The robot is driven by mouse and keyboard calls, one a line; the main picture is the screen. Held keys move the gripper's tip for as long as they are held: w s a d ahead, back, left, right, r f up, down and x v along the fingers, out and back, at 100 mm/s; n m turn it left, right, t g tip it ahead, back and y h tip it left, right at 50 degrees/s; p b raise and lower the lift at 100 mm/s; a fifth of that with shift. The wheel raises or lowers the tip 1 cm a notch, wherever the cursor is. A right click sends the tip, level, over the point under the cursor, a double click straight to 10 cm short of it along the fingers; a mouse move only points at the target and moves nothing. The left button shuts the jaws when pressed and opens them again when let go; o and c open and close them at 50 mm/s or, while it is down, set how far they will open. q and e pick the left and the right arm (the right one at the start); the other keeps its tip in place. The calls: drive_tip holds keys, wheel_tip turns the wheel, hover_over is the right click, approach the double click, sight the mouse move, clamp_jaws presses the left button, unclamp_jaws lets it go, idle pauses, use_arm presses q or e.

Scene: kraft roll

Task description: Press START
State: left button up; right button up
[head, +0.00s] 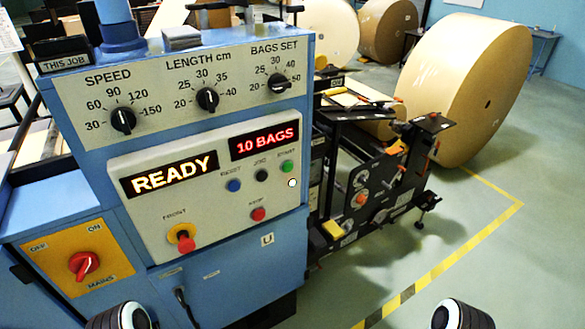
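The green START button (288,167) is at the right end of a row on the pale control panel (210,222) of a blue machine. Beside it to the left are a black JOG button (261,175) and a blue RESET button (234,185). A small white round lamp or dot (291,183) is just below START. The left display (170,174) reads READY. The right display (264,141) reads 10 BAGS. Dark rounded parts of my two arms show at the bottom edge. Neither gripper is in view, and nothing covers START.
A red button (258,214) sits below the row, and a red mushroom knob (182,239) sticks out at lower left. Three dials line the upper panel. A red MAINS switch (84,265) is left. A large kraft roll (465,85) stands behind; floor at right is clear.

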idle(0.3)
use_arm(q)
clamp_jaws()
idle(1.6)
